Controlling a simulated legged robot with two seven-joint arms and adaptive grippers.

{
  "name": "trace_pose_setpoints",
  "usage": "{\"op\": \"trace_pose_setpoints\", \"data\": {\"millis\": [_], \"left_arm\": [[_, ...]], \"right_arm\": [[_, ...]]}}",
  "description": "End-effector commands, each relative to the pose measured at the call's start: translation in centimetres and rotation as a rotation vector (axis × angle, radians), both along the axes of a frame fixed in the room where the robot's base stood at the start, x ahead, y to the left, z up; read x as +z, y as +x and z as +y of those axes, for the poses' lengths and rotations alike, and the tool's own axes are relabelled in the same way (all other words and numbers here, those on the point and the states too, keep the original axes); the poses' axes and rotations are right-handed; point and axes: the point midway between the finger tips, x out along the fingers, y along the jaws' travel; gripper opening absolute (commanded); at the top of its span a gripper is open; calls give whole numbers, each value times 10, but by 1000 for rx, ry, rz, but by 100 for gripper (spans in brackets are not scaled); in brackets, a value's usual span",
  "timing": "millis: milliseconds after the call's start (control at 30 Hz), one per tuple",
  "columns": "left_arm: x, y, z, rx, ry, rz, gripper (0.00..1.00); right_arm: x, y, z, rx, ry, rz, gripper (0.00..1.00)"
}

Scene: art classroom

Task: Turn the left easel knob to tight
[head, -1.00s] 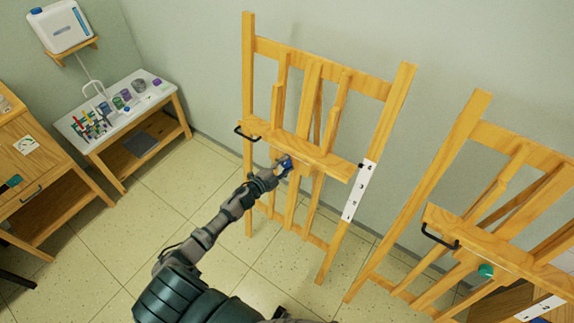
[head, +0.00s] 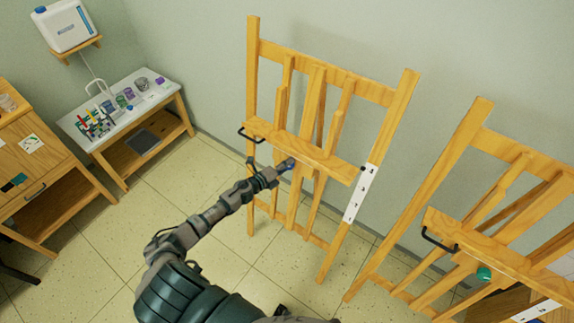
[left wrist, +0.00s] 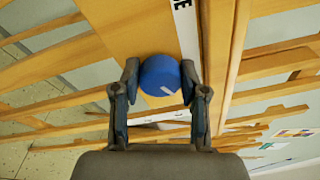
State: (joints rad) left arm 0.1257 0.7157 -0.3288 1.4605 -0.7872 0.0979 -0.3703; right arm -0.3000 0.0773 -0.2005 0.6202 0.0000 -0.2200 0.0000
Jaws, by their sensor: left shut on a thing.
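The left easel (head: 318,75) is a wooden frame standing near the wall. Its blue knob (left wrist: 160,76) shows in the left wrist view as a round cap with a short pale line, against the easel's wood. My left gripper (left wrist: 160,82) has one finger on each side of the knob and is shut on it. In the head view my left gripper (head: 284,167) reaches the easel just below its ledge (head: 300,150), and little of the knob shows there. My right gripper is not in view.
A second easel (head: 490,232) with a green knob (head: 484,274) stands at the right. A white-topped table (head: 150,105) with jars and a wooden cabinet (head: 35,150) stand at the left. Tiled floor is clear between them and the easel.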

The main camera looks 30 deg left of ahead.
Motion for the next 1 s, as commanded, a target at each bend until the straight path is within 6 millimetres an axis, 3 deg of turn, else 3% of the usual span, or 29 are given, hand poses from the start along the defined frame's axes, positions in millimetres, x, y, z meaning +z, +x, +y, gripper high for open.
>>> {"op": "trace_pose_setpoints", "data": {"millis": [600, 633, 700, 1000], "left_arm": [[-1, 0, -1, -9, 43, -2, 8], [-1, 0, -1, -9, 43, -2, 48], [-1, -1, -1, -10, 42, -1, 65], [-1, -1, -2, -11, 41, -1, 67]], "right_arm": [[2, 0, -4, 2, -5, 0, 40], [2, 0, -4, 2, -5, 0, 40], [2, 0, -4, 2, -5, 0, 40], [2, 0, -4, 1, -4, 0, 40]]}}
